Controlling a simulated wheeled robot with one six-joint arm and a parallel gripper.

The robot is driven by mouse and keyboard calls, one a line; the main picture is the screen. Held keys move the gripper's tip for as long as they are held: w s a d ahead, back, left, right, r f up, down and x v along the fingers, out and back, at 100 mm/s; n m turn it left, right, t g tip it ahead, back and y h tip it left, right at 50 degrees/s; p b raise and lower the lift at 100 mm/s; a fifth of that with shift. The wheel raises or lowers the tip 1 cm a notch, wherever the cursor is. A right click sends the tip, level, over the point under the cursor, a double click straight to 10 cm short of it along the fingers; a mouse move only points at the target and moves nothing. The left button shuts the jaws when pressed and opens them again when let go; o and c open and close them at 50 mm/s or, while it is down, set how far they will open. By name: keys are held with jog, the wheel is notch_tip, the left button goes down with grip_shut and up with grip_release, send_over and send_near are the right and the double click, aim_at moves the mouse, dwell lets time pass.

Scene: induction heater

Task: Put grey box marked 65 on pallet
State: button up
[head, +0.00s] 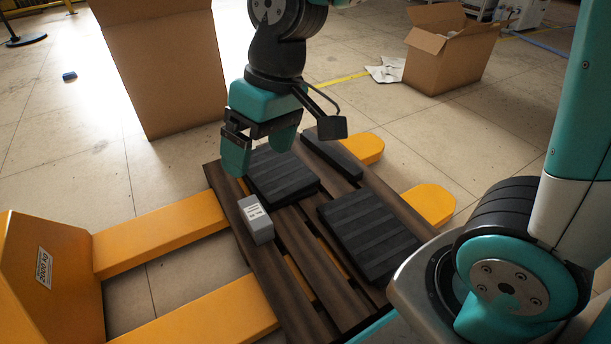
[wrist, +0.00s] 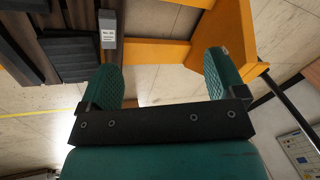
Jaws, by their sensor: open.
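The small grey box (head: 256,219) stands on the dark wooden pallet (head: 285,262), near its left edge. A white label with print too small to read fully is on its top. In the wrist view the grey box (wrist: 108,30) shows at the top, beyond and left of the space between the fingers. My gripper (head: 262,146) is open and empty, above the far left part of the pallet. It is apart from the box. In the wrist view both green fingers of my gripper (wrist: 165,80) are spread wide with nothing between them.
Black ribbed blocks (head: 370,233) lie on the pallet, close to the box. The yellow pallet jack (head: 165,232) has its forks under the pallet. A tall cardboard box (head: 160,65) stands behind left; an open carton (head: 450,50) stands at the back right.

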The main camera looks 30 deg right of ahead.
jog(key=s+r+n, duration=0.2)
jog(key=s, duration=0.9)
jog(key=shift+s+d+r+y, duration=0.15)
jog(key=shift+d+r+y, duration=0.15)
jog(key=shift+r+y, duration=0.1)
